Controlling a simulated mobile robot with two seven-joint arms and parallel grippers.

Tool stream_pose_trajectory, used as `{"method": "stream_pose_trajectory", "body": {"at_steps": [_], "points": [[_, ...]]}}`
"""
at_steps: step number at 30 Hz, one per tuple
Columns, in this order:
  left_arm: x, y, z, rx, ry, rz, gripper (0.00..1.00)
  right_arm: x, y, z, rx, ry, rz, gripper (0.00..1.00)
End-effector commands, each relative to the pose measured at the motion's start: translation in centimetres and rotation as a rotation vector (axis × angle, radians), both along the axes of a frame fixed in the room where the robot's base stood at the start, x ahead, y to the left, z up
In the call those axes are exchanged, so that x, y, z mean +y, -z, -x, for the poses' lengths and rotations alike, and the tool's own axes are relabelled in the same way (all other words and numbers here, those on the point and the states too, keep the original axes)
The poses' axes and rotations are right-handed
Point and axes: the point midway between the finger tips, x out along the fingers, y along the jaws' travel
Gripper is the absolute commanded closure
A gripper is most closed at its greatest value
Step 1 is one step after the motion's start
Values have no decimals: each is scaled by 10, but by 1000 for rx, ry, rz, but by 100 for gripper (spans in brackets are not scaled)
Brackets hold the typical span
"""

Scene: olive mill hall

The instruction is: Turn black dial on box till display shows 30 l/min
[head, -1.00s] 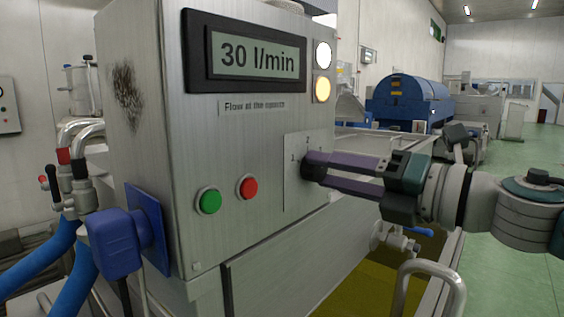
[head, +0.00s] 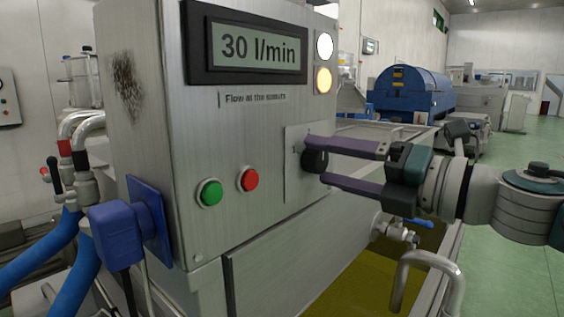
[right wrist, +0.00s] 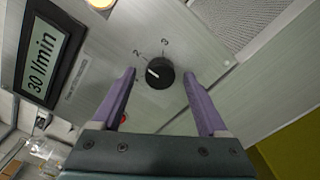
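The metal control box (head: 240,140) stands in the middle of the head view. Its display (head: 258,48) reads 30 l/min, and the same reading shows in the right wrist view (right wrist: 42,62). The black dial (head: 316,160) sits on the lower right of the front face. In the right wrist view the dial (right wrist: 160,74) has a white pointer mark, with the numbers 2 and 3 printed above it. My right gripper (head: 318,158) is open, its purple fingers on either side of the dial with gaps between. My left gripper is not in view.
A green button (head: 209,193) and a red button (head: 248,180) are on the box face, left of the dial. A blue plug (head: 118,232) juts out at the box's left. A bent metal pipe (head: 430,268) and a blue-handled valve (head: 405,228) lie below my right arm.

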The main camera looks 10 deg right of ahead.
Motion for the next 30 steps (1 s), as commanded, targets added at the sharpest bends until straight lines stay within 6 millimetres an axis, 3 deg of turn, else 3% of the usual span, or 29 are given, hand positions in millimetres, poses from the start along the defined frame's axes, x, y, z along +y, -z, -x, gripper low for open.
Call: {"method": "stream_pose_trajectory", "body": {"at_steps": [8, 21, 30], "points": [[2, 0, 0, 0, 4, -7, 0, -3, 1, 3, 0, 2, 1, 24], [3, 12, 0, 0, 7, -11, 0, -48, 3, 62, 3, -1, 3, 24], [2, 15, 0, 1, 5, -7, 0, -61, 0, 78, -1, 0, 1, 24]]}}
